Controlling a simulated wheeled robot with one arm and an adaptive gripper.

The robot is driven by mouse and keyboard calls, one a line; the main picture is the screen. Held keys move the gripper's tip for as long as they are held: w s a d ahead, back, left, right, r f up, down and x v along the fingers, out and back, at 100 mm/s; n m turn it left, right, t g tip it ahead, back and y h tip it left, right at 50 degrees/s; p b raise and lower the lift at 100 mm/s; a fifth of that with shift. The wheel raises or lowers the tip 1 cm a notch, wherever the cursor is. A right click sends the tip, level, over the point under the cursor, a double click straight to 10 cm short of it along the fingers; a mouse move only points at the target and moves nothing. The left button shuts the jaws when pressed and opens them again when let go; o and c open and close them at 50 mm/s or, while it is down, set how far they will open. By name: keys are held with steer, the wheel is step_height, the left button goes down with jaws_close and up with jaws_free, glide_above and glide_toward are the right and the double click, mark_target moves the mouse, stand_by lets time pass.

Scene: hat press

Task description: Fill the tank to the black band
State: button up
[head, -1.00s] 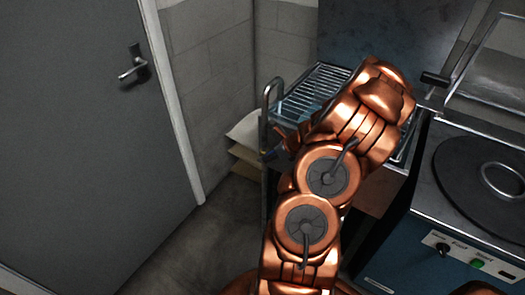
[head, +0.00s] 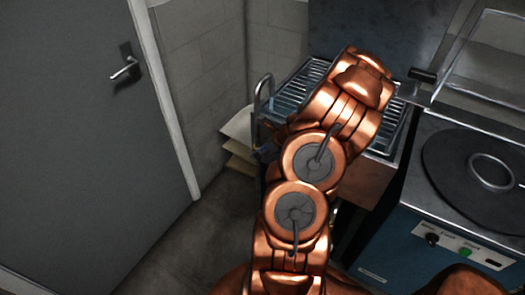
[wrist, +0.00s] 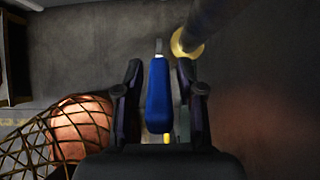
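In the wrist view, a blue handle (wrist: 158,95) with a pale metal tip lies lengthwise between the fingers of my gripper (wrist: 160,85). The fingers stand on both sides of it, with narrow dark gaps showing, so they look open around it and not closed on it. A brass fitting (wrist: 185,44) on a dark pipe is just beyond, to the upper right. In the head view my copper arm hides the gripper and the handle. I cannot make out the tank's level or a black band in either view.
A wire rack (head: 300,92) and a bent metal rail (head: 262,95) stand behind my arm. A blue press (head: 400,228) with a round black plate is at right, a grey door (head: 75,150) at left. A netted copper-coloured ball (wrist: 82,125) is at the wrist view's left.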

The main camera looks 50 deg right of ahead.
steer(key=shift+o, duration=0.3)
steer(key=v, duration=1.2)
steer(key=shift+w, duration=0.1)
